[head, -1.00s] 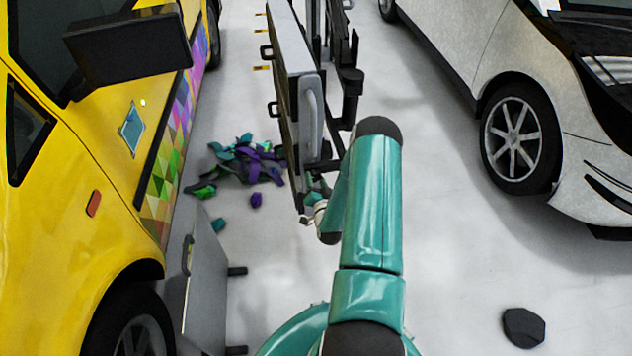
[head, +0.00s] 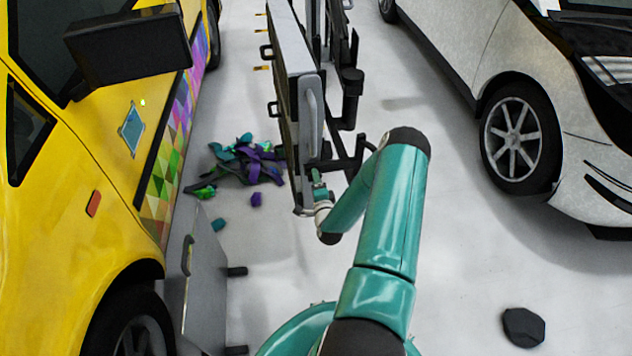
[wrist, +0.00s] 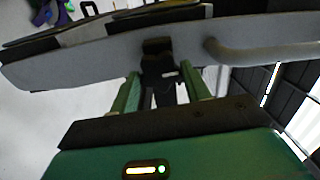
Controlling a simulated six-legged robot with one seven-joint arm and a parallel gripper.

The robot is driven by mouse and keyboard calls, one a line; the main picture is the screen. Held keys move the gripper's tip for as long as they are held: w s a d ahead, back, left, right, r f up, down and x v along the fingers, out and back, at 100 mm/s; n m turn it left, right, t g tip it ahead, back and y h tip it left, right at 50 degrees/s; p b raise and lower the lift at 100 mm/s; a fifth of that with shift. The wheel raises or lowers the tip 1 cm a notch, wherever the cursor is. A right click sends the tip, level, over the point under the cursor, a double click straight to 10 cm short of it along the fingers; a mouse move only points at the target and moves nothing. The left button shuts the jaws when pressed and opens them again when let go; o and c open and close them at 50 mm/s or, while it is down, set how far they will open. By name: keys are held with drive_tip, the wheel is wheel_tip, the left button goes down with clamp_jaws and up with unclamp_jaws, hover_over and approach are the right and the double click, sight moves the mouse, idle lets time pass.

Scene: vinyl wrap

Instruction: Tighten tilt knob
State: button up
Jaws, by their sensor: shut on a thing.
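A tall grey panel with a curved handle (head: 311,115) stands on a black stand between the two cars. My gripper (head: 318,182) is at its lower near end. In the wrist view, the two green fingers of my gripper (wrist: 162,88) stand on either side of a dark knob-like part (wrist: 157,62) at the panel's edge (wrist: 100,55). The gripper is shut on this part, which I take to be the tilt knob. The knob cannot be made out in the head view.
A yellow car (head: 70,215) with a colourful wrap stands on the left and a white car (head: 455,50) on the right. Vinyl scraps (head: 245,163) lie on the floor. A grey cabinet (head: 205,280) stands beside the yellow car. A dark lump (head: 523,327) lies at lower right.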

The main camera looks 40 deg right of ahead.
drive_tip(key=shift+a+m, duration=0.1)
drive_tip(key=shift+m, duration=0.5)
drive_tip(key=o, duration=1)
drive_tip(key=shift+s, duration=0.1)
drive_tip(key=v, duration=1.3)
drive_tip(key=shift+s+a, duration=0.15)
drive_tip(key=shift+s, duration=0.1)
